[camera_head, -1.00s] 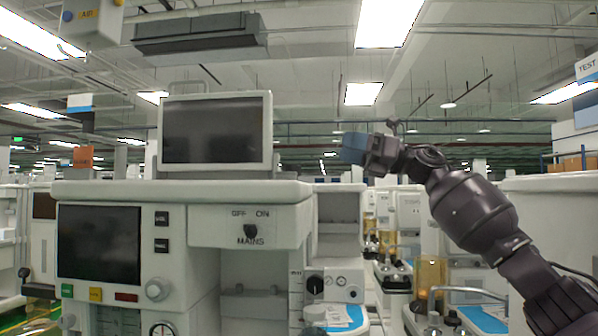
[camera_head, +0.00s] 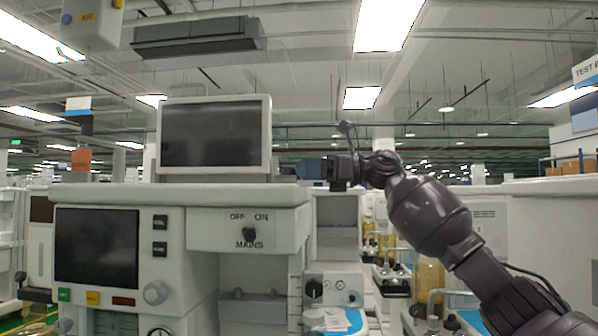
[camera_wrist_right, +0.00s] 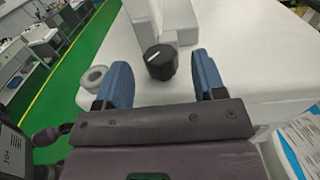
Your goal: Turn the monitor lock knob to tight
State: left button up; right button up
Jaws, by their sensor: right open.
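The monitor (camera_head: 215,135) stands on top of the white anaesthesia cart (camera_head: 180,194), its dark screen facing me. In the right wrist view, a black knob (camera_wrist_right: 160,63) with a white pointer line sits on the white cart top (camera_wrist_right: 265,55), beside a white upright post (camera_wrist_right: 176,18). I cannot pick out this knob in the head view. My right gripper (camera_head: 333,172) is right of the monitor, above the cart's right end. In the wrist view its two blue fingers (camera_wrist_right: 163,76) are open, one on each side of the knob, with gaps showing. My left gripper is not in view.
A MAINS switch (camera_head: 249,233) is on the cart's front, below the top. Green floor (camera_wrist_right: 75,60) shows past the cart edge. More carts stand behind on the right.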

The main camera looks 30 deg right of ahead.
jog(key=shift+w+a, duration=0.45)
jog(key=shift+a, duration=0.15)
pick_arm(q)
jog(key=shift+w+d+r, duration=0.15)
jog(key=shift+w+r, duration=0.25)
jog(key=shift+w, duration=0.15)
pick_arm(e)
jog(key=shift+w+a, duration=0.1)
jog(key=shift+a, duration=0.05)
